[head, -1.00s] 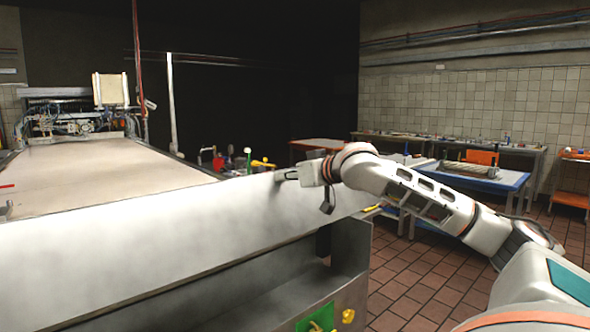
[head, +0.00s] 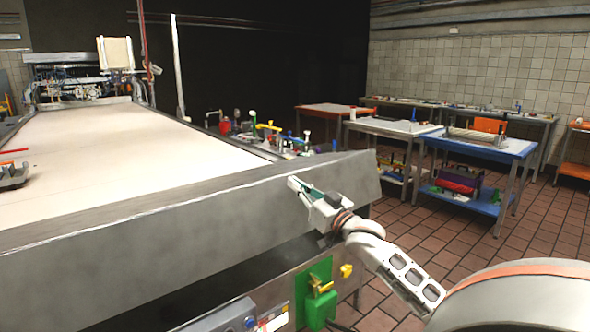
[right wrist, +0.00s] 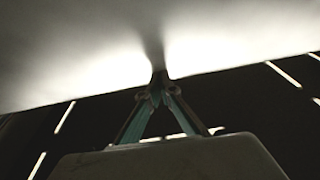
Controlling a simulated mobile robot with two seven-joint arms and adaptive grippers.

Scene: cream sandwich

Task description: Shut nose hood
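The nose hood (head: 160,235) is a long grey metal panel across the front end of the conveyor machine. It stands at the near end of the pale belt (head: 110,160), above a dark opening in the machine's front. My right gripper (head: 293,183) is at the front face of the hood, near its right end. In the right wrist view the fingertips (right wrist: 158,76) are closed together and press or nearly press against the pale hood surface; nothing is held between them. My left gripper is not in view.
A green box (head: 316,290) and a yellow part (head: 346,271) sit on the machine's front, below the hood. A blue table (head: 480,146) stands to the right, with open tiled floor (head: 400,240) before it. Several coloured tools lie beside the belt.

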